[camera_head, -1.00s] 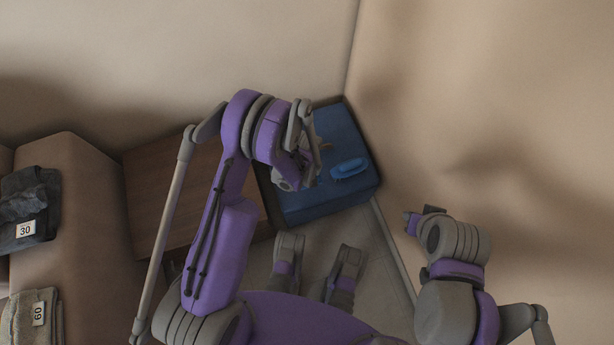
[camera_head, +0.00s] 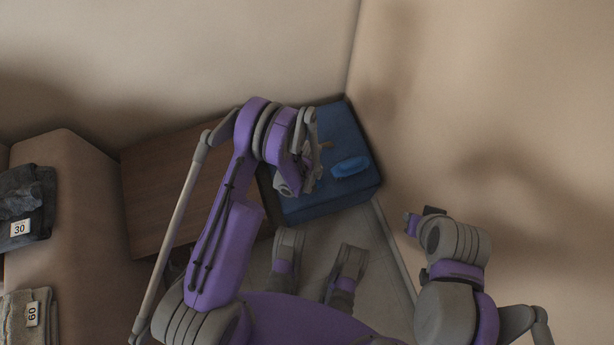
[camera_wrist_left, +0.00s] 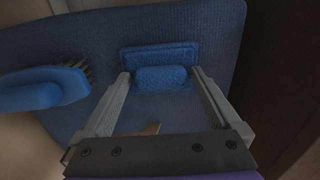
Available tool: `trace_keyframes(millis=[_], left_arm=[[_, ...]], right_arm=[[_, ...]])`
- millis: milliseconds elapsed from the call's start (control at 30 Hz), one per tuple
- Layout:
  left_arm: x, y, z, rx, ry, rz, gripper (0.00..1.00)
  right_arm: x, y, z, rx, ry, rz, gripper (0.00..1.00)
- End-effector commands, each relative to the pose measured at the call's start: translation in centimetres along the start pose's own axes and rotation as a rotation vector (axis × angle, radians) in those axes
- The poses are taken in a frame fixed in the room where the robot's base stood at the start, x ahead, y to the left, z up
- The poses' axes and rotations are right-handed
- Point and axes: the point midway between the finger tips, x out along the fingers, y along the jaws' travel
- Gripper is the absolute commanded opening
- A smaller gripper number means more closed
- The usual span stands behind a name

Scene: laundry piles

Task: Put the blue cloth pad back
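A blue cloth pad (camera_wrist_left: 160,78) lies between the fingertips of my left gripper (camera_wrist_left: 161,77) in the left wrist view, against a flat blue rectangle (camera_wrist_left: 158,54) on the blue-covered top. The fingers are spread wide, with narrow gaps seeming to show on both sides of the pad. I cannot tell how high the fingertips are above the surface. In the head view my left gripper (camera_head: 312,165) is over the left part of the blue top, and my arm hides the pad there. My right gripper (camera_head: 422,219) is far from it at the lower right, its fingers unclear.
A blue brush (camera_head: 350,166) with dark bristles lies on the blue top (camera_head: 340,120), also in the left wrist view (camera_wrist_left: 42,90). A small tan piece (camera_wrist_left: 150,129) is near the fingers. A brown wooden table (camera_head: 165,190) adjoins at the left. Walls close off behind and right.

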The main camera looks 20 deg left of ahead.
Motion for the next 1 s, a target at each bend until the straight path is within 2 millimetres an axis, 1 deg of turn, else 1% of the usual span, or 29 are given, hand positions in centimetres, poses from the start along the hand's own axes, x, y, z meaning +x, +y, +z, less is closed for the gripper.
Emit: trace_keyframes(millis=[267, 367, 467, 700, 800, 900, 1000], left_arm=[[-0.2, 0.0, 0.0, 0.0, 0.0, 0.0, 1.0], [-1.1, 0.0, 0.0, 0.0, 0.001, 0.0, 1.0], [-2.8, 0.0, 0.0, 0.0, 0.001, 0.001, 1.0], [-8.2, 0.0, 0.0, 0.0, 0.001, 0.0, 1.0], [-10.0, 0.0, 0.0, 0.0, 0.0, 0.0, 1.0], [-11.3, 0.0, 0.0, 0.0, 0.0, 0.0, 1.0], [-12.1, 0.0, 0.0, 0.0, 0.0, 0.0, 1.0]], right_arm=[[-0.2, 0.0, -0.1, 0.0, 0.001, 0.0, 0.27], [-0.7, 0.0, -0.2, 0.0, 0.002, 0.0, 0.27], [-1.0, 0.0, -0.3, 0.0, 0.004, 0.0, 0.27], [-2.3, 0.0, -0.7, 0.0, 0.008, 0.0, 0.27], [-2.6, 0.0, -0.9, 0.0, 0.01, 0.0, 0.27], [-2.9, 0.0, -1.0, 0.0, 0.011, 0.0, 0.27], [-3.0, 0.0, -1.0, 0.0, 0.011, 0.0, 0.27]])
